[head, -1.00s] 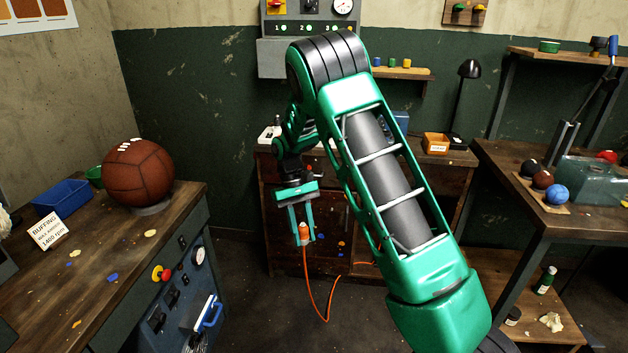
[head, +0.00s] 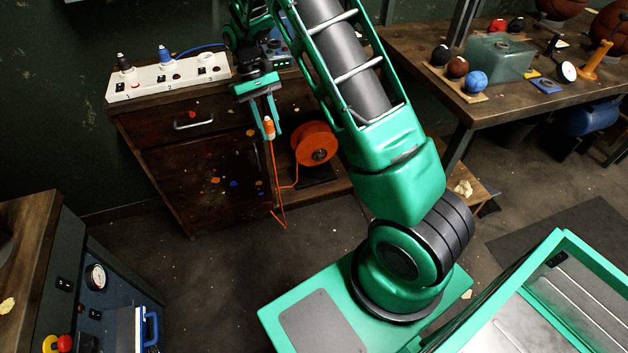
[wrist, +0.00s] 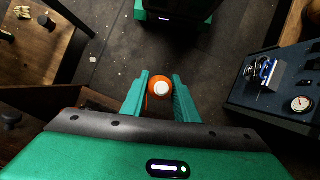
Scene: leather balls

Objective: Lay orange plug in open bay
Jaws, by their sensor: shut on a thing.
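My gripper (head: 267,133) is shut on the orange plug (head: 269,125), which hangs in the air in front of the wooden cabinet. In the wrist view the plug (wrist: 160,86) sits between the two green fingers, its pale end facing the camera. An orange cord (head: 273,175) runs down from it. The white power strip (head: 150,86) lies on the cabinet top, left of and above my gripper in the picture. A black plug (head: 125,64) stands in bay 1 and a blue plug (head: 165,56) in bay 2. Bay 3 (head: 207,71) looks empty.
An orange cord reel (head: 314,143) stands right of my gripper. A small device (head: 275,53) sits on the cabinet top behind my arm. A workbench with balls (head: 475,82) is at the right, another bench (head: 25,235) at the lower left. The floor between is clear.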

